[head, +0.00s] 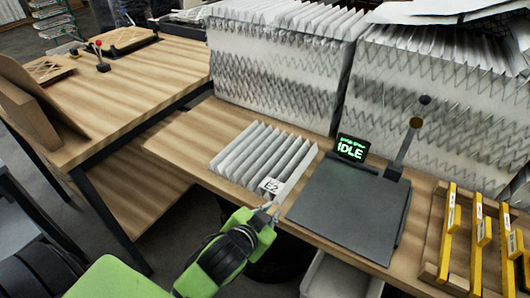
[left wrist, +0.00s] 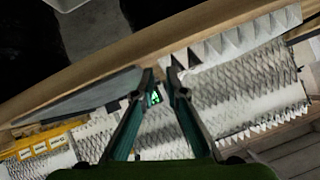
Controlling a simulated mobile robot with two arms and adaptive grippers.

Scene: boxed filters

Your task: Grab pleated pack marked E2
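The white pleated pack marked E2 (head: 255,160) lies flat on the wooden bench, with its E2 label at the front right corner. In the left wrist view the pleated pack (left wrist: 247,35) shows as a zigzag edge at the upper right. My left gripper (head: 270,207) is at the pack's near edge, just below the label; I cannot tell whether it touches. In the left wrist view the left gripper's fingertips (left wrist: 160,73) are a little apart, with nothing held between them. My right gripper is not in view.
A dark flat plate (head: 350,205) with a display reading IDLE (head: 352,148) is right of the pack. Tall stacks of white pleated filters (head: 280,75) stand behind. A rack with yellow bars (head: 480,240) is at the right. Bare bench lies left of the pack.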

